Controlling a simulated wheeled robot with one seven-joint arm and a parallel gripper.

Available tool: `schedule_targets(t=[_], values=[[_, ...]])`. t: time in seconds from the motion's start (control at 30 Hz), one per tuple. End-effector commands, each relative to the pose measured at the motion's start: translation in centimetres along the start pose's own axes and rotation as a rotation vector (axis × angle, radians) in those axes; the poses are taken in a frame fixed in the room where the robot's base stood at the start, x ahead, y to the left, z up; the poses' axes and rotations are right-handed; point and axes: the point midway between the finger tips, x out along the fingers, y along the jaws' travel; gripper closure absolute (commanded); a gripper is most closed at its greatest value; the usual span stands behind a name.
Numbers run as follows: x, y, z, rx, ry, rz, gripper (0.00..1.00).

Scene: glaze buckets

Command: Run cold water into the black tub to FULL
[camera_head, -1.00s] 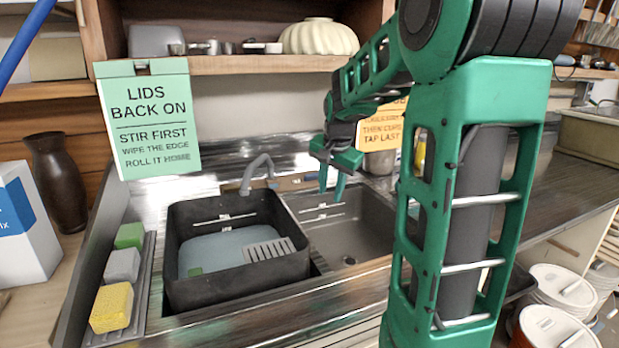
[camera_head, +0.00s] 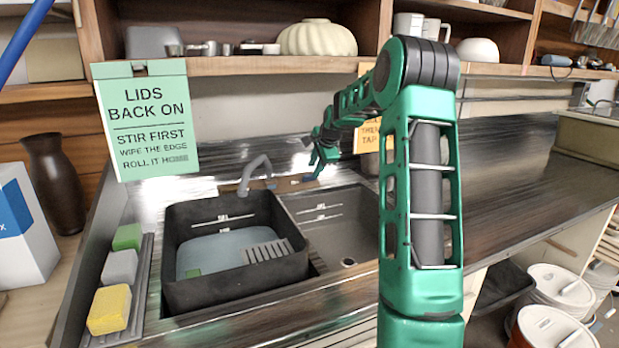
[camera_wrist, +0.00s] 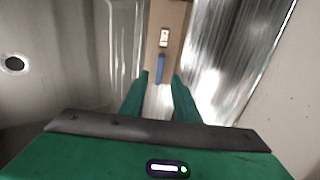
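The black tub (camera_head: 180,280) stands in the left part of the sink. Two white marked lines cross its inner back wall; their lettering is too small to read. A flat blue-grey surface (camera_head: 215,252) lies below both lines, with a slotted grey piece and a small green patch. The grey tap spout (camera_head: 255,172) bends over the tub's back edge; I see no stream. My gripper (camera_head: 316,168) is behind the sink, right of the spout. In the wrist view my gripper (camera_wrist: 161,88) is open, with a blue lever (camera_wrist: 160,68) ahead between its fingertips, apart from them.
A bare basin (camera_head: 345,235) with a drain lies right of the tub. Sponges (camera_head: 110,308) sit in a rack at left. A green sign (camera_head: 146,120) and an orange sign (camera_head: 369,138) hang behind.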

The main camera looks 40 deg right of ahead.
Motion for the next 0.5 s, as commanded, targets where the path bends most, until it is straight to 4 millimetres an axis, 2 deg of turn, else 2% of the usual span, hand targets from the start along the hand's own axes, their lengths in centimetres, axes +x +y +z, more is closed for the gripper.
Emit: schedule_targets(t=[0.03, 0.2, 0.5], values=[[1.0, 0.1, 0.1, -0.001, -0.003, 0.002, 0.71], [3.5, 0.0, 0.1, -0.001, -0.001, 0.001, 0.71], [5.4, 0.1, 0.1, -0.002, 0.0, 0.001, 0.71]])
